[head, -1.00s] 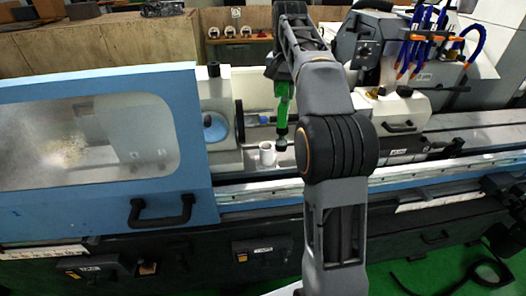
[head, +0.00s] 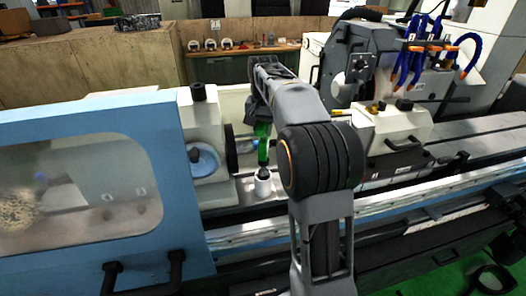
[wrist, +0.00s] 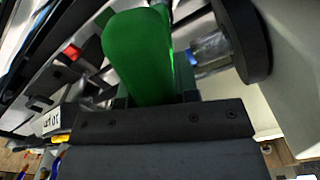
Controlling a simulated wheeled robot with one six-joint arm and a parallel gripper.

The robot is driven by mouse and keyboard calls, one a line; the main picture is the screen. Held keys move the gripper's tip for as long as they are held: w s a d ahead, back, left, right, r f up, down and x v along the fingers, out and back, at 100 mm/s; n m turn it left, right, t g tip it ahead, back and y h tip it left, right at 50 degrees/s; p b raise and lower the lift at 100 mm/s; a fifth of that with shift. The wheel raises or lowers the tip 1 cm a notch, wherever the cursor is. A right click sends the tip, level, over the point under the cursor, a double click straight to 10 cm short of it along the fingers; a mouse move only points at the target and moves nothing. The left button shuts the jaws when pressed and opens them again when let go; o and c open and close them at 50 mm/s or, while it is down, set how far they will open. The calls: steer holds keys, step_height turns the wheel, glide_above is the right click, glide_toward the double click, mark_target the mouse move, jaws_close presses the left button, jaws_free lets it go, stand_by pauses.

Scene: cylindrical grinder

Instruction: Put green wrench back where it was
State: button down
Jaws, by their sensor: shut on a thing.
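The green wrench (head: 263,145) hangs upright with its dark end down. That end is at the mouth of a small white cup (head: 263,187) on the machine bed; I cannot tell how deep it is inside. My gripper (head: 262,122) is shut on the wrench's upper part, above the cup, and is partly hidden by my arm. In the wrist view the green handle (wrist: 140,55) rises large from between the jaws (wrist: 150,100). The wrench's lower end and the cup are not seen there.
A blue door (head: 90,120) with a window stands at the left. The grinder's headstock with a dark disc (head: 231,150) is just left of the cup. A white housing (head: 390,135) and blue hoses (head: 420,50) are at the right. A workbench (head: 225,50) is behind.

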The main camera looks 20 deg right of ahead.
mark_target(263, 149)
steer(key=shift+f, duration=3.85)
steer(key=c, duration=0.9)
jaws_free()
steer(key=shift+o, duration=0.2)
